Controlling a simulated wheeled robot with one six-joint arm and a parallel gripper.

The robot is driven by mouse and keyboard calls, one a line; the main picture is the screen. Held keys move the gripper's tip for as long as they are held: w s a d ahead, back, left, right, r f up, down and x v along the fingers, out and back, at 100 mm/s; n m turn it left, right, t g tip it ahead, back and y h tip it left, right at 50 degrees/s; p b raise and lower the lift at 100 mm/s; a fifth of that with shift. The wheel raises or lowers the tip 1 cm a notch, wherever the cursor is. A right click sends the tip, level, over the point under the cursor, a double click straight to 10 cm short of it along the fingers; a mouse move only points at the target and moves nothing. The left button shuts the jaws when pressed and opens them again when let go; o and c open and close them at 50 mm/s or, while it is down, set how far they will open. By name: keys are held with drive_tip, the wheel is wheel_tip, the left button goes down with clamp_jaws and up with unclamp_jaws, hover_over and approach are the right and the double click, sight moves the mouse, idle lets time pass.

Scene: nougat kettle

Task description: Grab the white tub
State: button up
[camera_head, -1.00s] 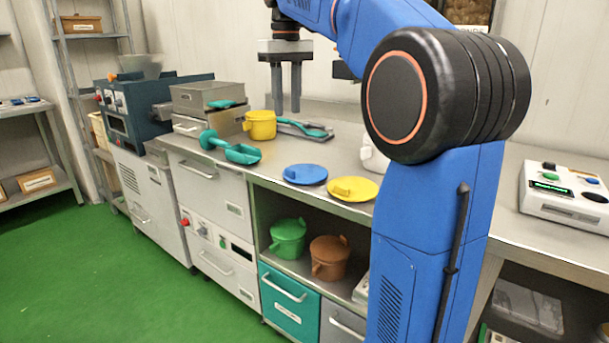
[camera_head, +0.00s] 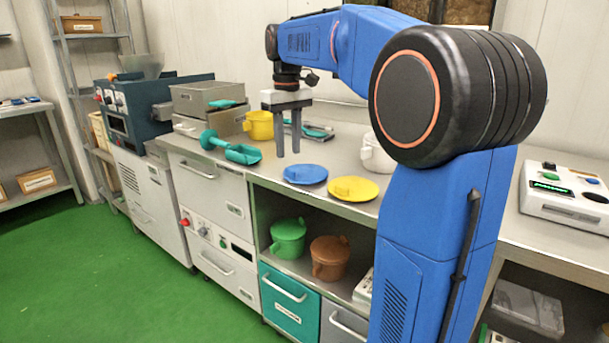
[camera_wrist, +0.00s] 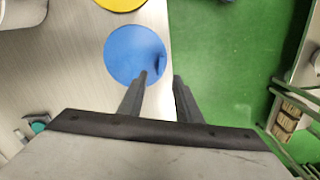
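The white tub (camera_head: 374,158) stands on the steel counter in the head view, right of the blue lid. My arm hides its right side. In the wrist view a pale rounded thing (camera_wrist: 22,12), probably the tub, is cut off at the top left corner. My gripper (camera_head: 288,153) points down above the counter, left of the tub and well apart from it. In the wrist view its two fingers (camera_wrist: 160,78) are apart with nothing between them, near the blue lid.
A blue lid (camera_head: 305,174) and a yellow lid (camera_head: 353,189) lie along the counter's front edge. A yellow tub (camera_head: 259,125) and a teal scoop (camera_head: 242,154) are to the left. Green (camera_head: 288,239) and brown (camera_head: 329,258) tubs stand on the shelf below.

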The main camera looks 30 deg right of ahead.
sight(289, 169)
drive_tip(key=shift+s+f, duration=0.15)
drive_tip(key=shift+f, duration=2.55)
clamp_jaws()
